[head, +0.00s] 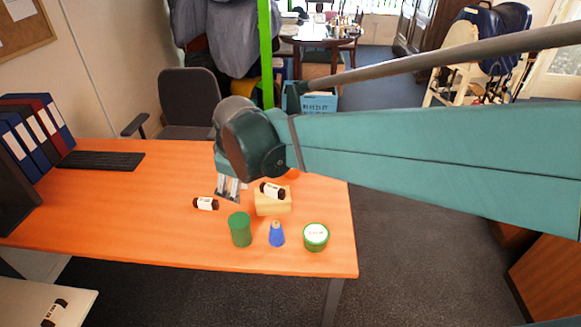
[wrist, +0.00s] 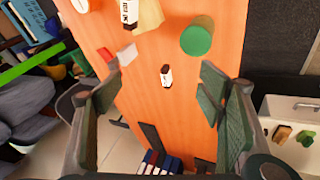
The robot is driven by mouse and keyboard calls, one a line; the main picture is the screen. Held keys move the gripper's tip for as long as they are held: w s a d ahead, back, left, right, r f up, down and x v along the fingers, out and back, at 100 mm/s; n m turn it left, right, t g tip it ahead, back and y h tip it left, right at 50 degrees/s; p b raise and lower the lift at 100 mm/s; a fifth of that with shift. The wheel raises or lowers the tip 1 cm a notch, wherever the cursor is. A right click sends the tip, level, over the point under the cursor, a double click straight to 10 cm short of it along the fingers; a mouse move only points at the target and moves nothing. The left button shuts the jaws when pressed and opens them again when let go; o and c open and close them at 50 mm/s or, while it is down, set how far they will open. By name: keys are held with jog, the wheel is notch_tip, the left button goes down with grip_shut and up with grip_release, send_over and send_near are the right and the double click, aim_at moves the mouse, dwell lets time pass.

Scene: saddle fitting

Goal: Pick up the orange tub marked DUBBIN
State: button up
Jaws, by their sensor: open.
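A rounded orange thing (head: 292,174), probably the DUBBIN tub, shows behind the wooden block in the head view. My arm hides most of it, and no marking on it is readable. A round white top (wrist: 80,5) at the upper left edge of the wrist view may be its lid. My gripper (head: 228,190) is open and empty above the table, left of the orange thing. In the wrist view its fingers (wrist: 160,92) are spread, with a small dark bottle (wrist: 166,77) lying on the table below, between them in the picture.
A wooden block (head: 272,207) carries another dark bottle (head: 272,190). Red (wrist: 105,55) and white (wrist: 127,53) pieces lie nearby. The table's left-middle is clear.

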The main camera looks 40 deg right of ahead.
jog(key=w+d+f+n+g+p, duration=0.1)
jog(key=w+d+f+n, duration=0.3)
jog(key=d, duration=0.6)
jog(key=w+d+f+n+g+h+p, duration=0.1)
jog(key=w+d+f+n+g+p, duration=0.1)
jog(key=d, duration=0.8)
jog(key=w+d+f+n+g+h+p, duration=0.1)
jog(key=w+d+f+n+p, duration=0.2)
jog(key=w+d+f+n, duration=0.2)
jog(key=shift+w+d+f+n+g+p, duration=0.1)
jog(key=shift+w+d+f+n+g, duration=0.05)
jog(key=shift+w+d+f, duration=0.6)
jog(key=shift+w+d+f+n+g+p, duration=0.1)
jog(key=shift+w+d+f, duration=0.3)
jog(key=shift+w+d, duration=0.55)
jog(key=shift+w+d+f+n+g+p, duration=0.15)
jog(key=shift+w+d+f, duration=0.45)
jog(key=shift+d, duration=0.45)
jog(key=shift+d+f+h, duration=0.3)
jog(key=shift+d+f, duration=0.2)
jog(key=shift+f, duration=0.05)
jog(key=shift+x, duration=1.3)
jog(key=shift+s+f+b, duration=0.1)
jog(key=shift+b, duration=0.2)
jog(key=shift+b+x, duration=0.65)
jog(key=shift+x, duration=1.85)
jog(key=shift+s+a, duration=0.1)
